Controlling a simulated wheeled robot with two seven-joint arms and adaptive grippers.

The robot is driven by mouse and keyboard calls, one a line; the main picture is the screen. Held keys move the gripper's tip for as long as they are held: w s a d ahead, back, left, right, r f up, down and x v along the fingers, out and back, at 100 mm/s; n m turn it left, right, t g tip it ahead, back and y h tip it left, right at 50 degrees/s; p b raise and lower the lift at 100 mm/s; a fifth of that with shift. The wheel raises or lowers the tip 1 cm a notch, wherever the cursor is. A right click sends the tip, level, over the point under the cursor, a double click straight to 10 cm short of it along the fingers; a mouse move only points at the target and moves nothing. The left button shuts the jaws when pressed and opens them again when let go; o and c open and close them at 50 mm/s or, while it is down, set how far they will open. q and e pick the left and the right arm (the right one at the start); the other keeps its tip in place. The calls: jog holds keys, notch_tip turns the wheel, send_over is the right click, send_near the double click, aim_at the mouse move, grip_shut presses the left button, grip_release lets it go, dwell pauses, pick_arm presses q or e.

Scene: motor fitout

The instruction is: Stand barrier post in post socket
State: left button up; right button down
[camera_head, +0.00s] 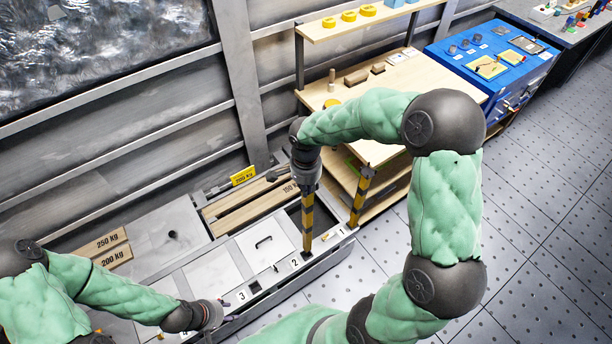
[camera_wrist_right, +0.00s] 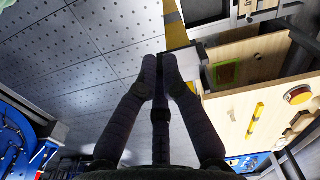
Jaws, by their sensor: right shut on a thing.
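My right gripper (camera_head: 305,178) is shut on the top of a yellow-and-black striped barrier post (camera_head: 307,222) and points down. The post is about upright; its lower end is at the bench edge by the label 2 (camera_head: 294,262). I cannot tell whether that end is inside a socket or just above it. In the right wrist view, the post (camera_wrist_right: 174,22) shows beyond my right fingertips (camera_wrist_right: 162,75). A second striped post (camera_head: 360,196) stands near label 1. My left gripper (camera_head: 212,315) is low at the left, near label 3 (camera_head: 241,295); its jaw opening is unclear.
Wooden bars marked with weights (camera_head: 260,208) lie in the grey bench behind the post. A wooden shelf unit (camera_head: 330,95) stands behind my right arm, and a blue cabinet (camera_head: 480,75) stands farther right. The perforated floor (camera_head: 540,200) at right is clear.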

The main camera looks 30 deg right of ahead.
aim_at(305, 204)
jog(key=shift+w+a, duration=0.1)
jog(key=shift+f+b, duration=0.45)
jog(key=shift+f, duration=0.2)
jog(key=shift+f+b, duration=1)
jog(key=shift+f, duration=0.85)
jog(key=shift+r+b, duration=0.1)
jog(key=shift+b, duration=0.3)
jog(key=shift+f, duration=0.2)
jog(key=shift+f+b, duration=2)
